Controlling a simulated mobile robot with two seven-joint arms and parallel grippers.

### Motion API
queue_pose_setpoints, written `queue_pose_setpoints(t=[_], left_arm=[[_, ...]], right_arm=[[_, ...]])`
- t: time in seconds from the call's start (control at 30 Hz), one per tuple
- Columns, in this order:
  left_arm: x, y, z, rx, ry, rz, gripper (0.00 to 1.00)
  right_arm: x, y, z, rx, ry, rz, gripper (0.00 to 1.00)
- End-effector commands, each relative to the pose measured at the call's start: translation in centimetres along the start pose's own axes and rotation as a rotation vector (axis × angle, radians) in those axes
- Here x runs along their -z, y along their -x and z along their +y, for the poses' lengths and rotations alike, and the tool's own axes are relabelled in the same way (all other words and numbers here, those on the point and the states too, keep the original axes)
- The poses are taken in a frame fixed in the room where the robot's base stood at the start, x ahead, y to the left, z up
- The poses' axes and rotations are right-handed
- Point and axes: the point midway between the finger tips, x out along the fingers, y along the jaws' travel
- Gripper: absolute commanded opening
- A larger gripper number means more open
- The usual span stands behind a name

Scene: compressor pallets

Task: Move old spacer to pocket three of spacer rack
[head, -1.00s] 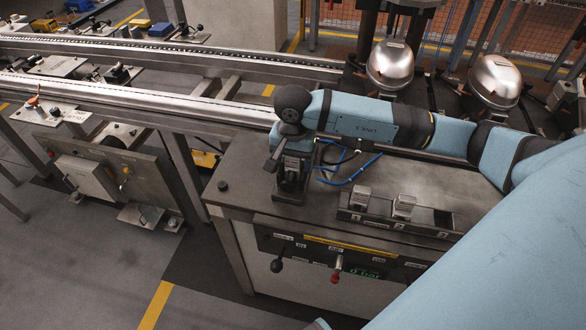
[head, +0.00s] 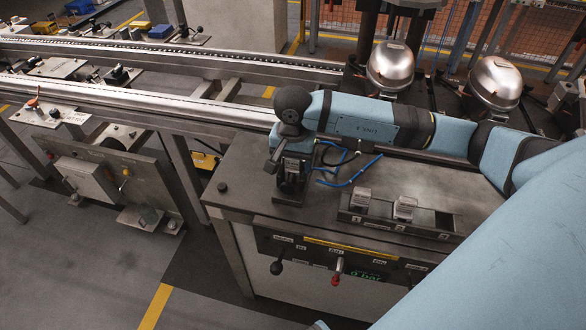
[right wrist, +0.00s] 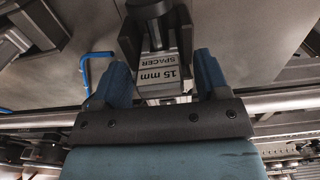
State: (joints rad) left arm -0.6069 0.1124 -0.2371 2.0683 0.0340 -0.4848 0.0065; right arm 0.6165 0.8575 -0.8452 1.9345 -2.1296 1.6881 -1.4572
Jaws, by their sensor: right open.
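The old spacer, a grey metal block marked 15 mm SPACER (right wrist: 160,72), sits in a dark fixture. The fixture (head: 290,182) stands on the left part of the bench in the head view. My right gripper (right wrist: 160,82) is open, with one blue finger on each side of the spacer's near end; I cannot tell if they touch it. The spacer rack (head: 398,224) lies to the right on the bench. Blocks stand in pocket one (head: 361,199) and pocket two (head: 404,207); pocket three (head: 444,222) is empty. My left gripper is not in view.
The bench front has a control panel with a red-knobbed lever (head: 337,270). A conveyor rail (head: 150,98) runs behind on the left. Silver compressor domes (head: 391,65) stand behind my arm. Bare bench top lies behind the rack.

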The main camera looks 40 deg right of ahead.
Motion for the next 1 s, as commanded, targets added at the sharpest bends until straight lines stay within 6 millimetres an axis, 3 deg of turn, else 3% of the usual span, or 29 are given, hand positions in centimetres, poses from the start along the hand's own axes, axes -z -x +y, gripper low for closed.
queue_pose_setpoints(t=[0.6,0.63,0.8,0.83,0.9,1.0], left_arm=[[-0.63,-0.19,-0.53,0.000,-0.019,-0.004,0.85],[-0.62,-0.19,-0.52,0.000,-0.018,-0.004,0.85],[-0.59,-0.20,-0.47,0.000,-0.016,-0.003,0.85],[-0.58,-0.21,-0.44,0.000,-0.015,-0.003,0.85],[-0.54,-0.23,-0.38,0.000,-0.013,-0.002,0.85],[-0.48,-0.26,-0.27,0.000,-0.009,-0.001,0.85]], right_arm=[[0.02,0.01,-0.01,0.000,-0.001,0.000,0.68],[0.02,0.01,0.00,0.000,-0.001,0.000,0.66],[0.01,0.01,-0.01,0.000,0.000,0.000,0.27],[0.01,0.01,-0.01,0.000,0.000,0.000,0.68],[0.01,0.00,-0.01,0.000,0.000,0.000,0.84],[0.01,0.00,-0.01,0.000,0.000,0.000,0.85]])
